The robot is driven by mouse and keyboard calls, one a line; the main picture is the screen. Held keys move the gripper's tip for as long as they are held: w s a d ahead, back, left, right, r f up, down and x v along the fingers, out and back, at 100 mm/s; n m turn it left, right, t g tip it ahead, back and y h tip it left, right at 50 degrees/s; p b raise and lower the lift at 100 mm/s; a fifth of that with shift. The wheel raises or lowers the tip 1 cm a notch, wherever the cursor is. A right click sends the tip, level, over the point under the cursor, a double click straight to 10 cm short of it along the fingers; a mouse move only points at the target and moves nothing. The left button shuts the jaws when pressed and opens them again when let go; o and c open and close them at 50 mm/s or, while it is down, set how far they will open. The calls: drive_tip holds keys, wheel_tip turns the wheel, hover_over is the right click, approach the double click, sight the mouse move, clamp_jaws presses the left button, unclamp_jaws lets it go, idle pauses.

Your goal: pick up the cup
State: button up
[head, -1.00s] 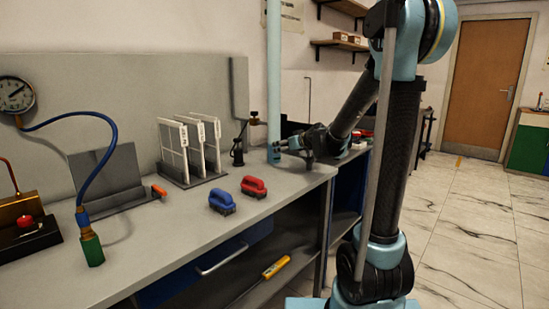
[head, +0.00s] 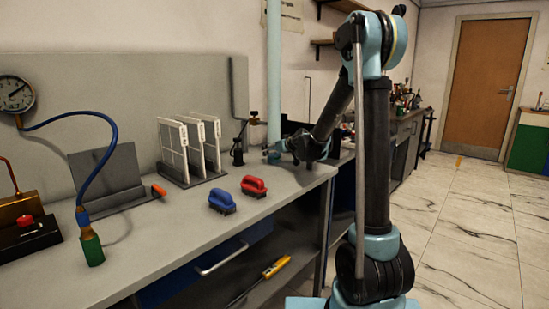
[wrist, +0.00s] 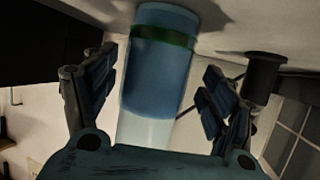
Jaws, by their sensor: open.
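The cup (wrist: 158,70) is blue with a dark green band and shows between my gripper's two fingers in the wrist view, which looks upside down, with the bench surface at the top. My gripper (wrist: 160,64) is open. A gap shows between the cup and the right finger; the left finger lies close beside the cup, and I cannot tell whether it touches. In the head view my gripper (head: 286,150) is low at the far right end of the bench. A small teal shape (head: 272,156) at its tip may be the cup, mostly hidden there.
A light blue pipe (head: 274,75) rises just behind my gripper. A black fitting (head: 238,147) stands to its left, near the rack of white panels (head: 190,148). Red (head: 254,187) and blue (head: 222,202) brushes lie nearer on the bench (head: 175,235).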

drive_tip(key=shift+d+f+x, duration=0.1)
drive_tip(key=shift+f+x, duration=0.05)
drive_tip(key=shift+x, duration=1.15)
drive_tip(key=shift+d+f+x, duration=0.1)
drive_tip(key=shift+d+x, duration=0.05)
drive_tip(key=shift+x, duration=1.1)
drive_tip(key=c, duration=1.2)
